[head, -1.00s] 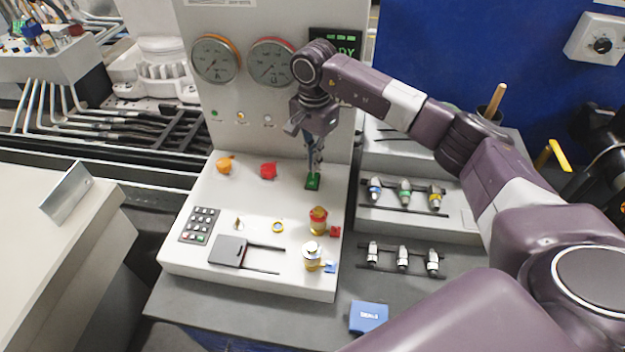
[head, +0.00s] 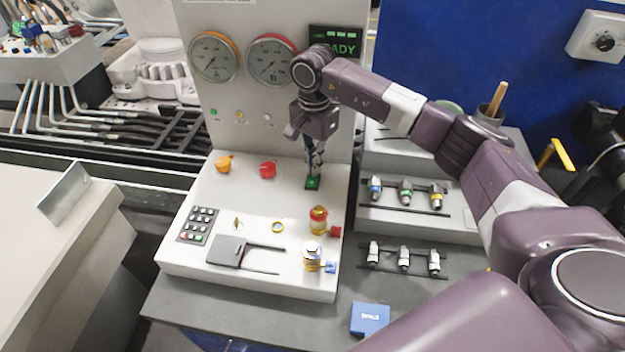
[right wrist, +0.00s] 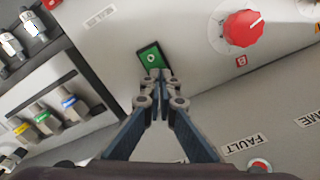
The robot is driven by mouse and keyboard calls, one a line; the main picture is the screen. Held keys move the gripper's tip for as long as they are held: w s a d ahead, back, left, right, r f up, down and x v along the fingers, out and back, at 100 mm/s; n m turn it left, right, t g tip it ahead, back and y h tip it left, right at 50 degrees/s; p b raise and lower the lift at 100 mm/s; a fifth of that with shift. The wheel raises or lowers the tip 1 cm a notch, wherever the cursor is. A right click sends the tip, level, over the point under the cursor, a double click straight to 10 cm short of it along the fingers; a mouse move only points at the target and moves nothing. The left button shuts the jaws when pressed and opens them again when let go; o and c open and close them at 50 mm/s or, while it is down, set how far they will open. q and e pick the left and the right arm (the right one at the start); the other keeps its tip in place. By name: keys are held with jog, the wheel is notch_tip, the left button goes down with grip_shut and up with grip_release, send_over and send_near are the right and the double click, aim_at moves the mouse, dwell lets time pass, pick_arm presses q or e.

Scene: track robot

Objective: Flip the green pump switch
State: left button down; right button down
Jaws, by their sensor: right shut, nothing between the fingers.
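The green pump switch (head: 313,182) is a small green square with a dark frame on the white console deck (head: 190,255). In the right wrist view the switch (right wrist: 152,59) has a pale round mark on it. My right gripper (head: 314,168) points down just above the switch. Its fingertips (right wrist: 158,76) are shut together, with nothing between them, at the switch's near edge. I cannot tell whether they touch it. My left gripper is not in view.
An orange knob (head: 223,163) and a red knob (head: 267,169) stand left of the switch. Two gauges and a green-lit display (head: 335,42) are on the upright panel. Red-capped and brass fittings (head: 318,219) stand nearer the front. Racks of fittings (head: 405,192) lie to the right.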

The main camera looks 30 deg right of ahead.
jog(key=shift+f+b, duration=0.3)
jog(key=shift+f, duration=0.15)
jog(key=shift+r, duration=0.2)
jog(key=shift+r+p, duration=1.9)
jog(key=shift+r, duration=1.5)
jog(key=shift+f, duration=0.1)
